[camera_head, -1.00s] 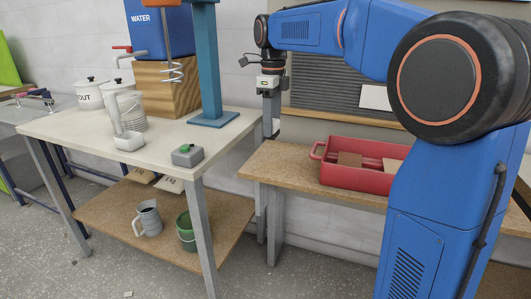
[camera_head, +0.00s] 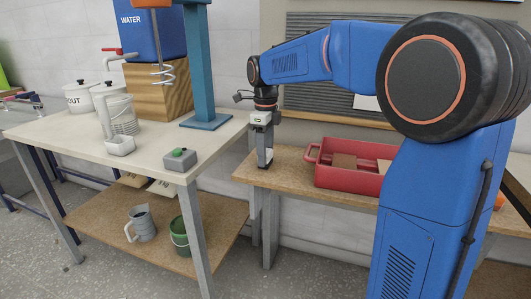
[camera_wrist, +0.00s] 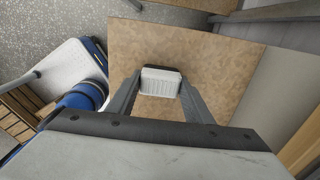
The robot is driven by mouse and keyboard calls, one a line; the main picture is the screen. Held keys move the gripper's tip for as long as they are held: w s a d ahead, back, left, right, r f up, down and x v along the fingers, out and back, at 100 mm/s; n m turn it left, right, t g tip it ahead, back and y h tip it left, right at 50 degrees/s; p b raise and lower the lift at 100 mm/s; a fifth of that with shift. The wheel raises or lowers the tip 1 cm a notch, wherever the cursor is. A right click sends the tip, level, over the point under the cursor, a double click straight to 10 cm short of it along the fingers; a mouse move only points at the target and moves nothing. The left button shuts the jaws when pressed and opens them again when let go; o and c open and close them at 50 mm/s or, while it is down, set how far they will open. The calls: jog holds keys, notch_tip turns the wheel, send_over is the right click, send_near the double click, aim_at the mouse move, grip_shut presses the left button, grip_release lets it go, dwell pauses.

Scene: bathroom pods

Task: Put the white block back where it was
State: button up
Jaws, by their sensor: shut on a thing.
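The white block (camera_wrist: 160,82) is between the fingertips of my gripper (camera_wrist: 158,84) in the wrist view, over the brown wooden bench top (camera_wrist: 222,62). My gripper (camera_head: 265,162) is shut on it. In the head view my gripper points down at the left end of the wooden bench (camera_head: 285,180), left of the red tray. Only a small pale part of the block (camera_head: 268,154) shows there. I cannot tell whether the block touches the bench top.
A red tray (camera_head: 345,178) with brown blocks stands just right of my gripper. Bare bench top lies around the gripper.

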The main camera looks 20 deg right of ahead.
jog(key=o, duration=1.1)
notch_tip(320, 180, up, 12)
jog(key=s+d+f+n+t, duration=0.1)
jog(key=s+d+f+n, duration=0.15)
jog(key=s+n, duration=0.5)
jog(key=s+d+f+n+t, duration=0.15)
jog(key=s+f+n, duration=0.3)
jog(key=s, duration=0.55)
jog(key=s+d+f+n, duration=0.1)
jog(key=s+f+n, duration=0.3)
jog(key=s, duration=0.1)
jog(key=s+d+f+n+t, duration=0.1)
jog(key=s+f+n, duration=0.3)
jog(key=s+f, duration=0.1)
jog(key=s+d+f+n+t, duration=0.1)
jog(key=s+f+n, duration=0.3)
jog(key=s+n, duration=0.1)
jog(key=shift+s+f, duration=0.4)
jog(key=shift+s, duration=0.05)
